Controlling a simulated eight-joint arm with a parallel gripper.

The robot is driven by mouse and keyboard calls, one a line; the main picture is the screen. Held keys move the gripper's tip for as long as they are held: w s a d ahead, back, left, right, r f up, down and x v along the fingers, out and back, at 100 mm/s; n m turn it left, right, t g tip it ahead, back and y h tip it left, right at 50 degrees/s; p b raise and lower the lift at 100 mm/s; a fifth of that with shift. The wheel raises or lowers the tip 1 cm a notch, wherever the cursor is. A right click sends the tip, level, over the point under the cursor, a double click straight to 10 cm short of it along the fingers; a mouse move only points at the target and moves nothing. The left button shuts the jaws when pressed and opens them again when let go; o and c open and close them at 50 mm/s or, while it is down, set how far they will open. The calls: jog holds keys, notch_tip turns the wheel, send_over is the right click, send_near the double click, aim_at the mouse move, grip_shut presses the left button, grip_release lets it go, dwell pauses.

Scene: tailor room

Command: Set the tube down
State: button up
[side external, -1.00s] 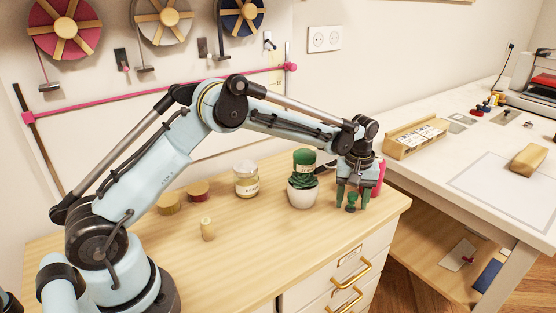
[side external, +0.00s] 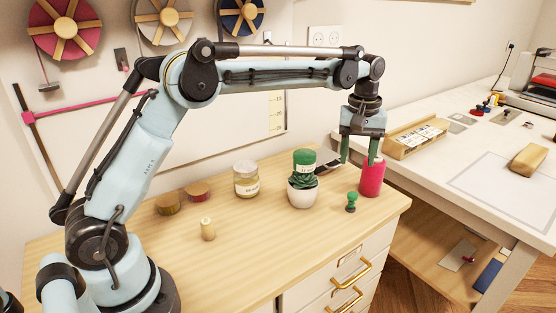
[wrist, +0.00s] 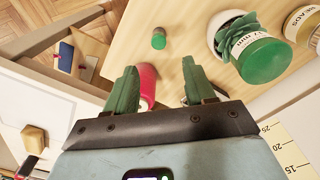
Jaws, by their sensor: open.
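A green cylinder with a white label (side external: 304,162), the most tube-like thing here, rests on the plant in a white pot (side external: 303,195). Its label reads "mm" in the wrist view (wrist: 263,58). A small green knob-shaped piece (side external: 351,202) stands upright on the wooden top near the front right corner; it also shows in the wrist view (wrist: 159,39). My gripper (side external: 358,160) is open and empty, raised above the small green piece and apart from it. Its green fingers are spread, pointing down.
A pink cylinder (side external: 372,177) stands behind the green piece, close to my right finger. The front middle of the wooden top (side external: 270,240) is clear.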

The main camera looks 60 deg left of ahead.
jog(key=s+r+m+t, duration=0.2)
jog(key=s+r+m, duration=0.1)
jog(key=s+r, duration=0.25)
jog(key=s+a+f+m+t, duration=0.1)
jog(key=s+f+m+t, duration=0.1)
jog(key=s, duration=0.7)
jog(key=s+f+m+t, duration=0.2)
jog(key=s+f+m, duration=0.1)
jog(key=s, duration=0.6)
jog(key=shift+a+f+m+t, duration=0.3)
jog(key=shift+a+f+t, duration=0.05)
jog(key=shift+a+t, duration=0.05)
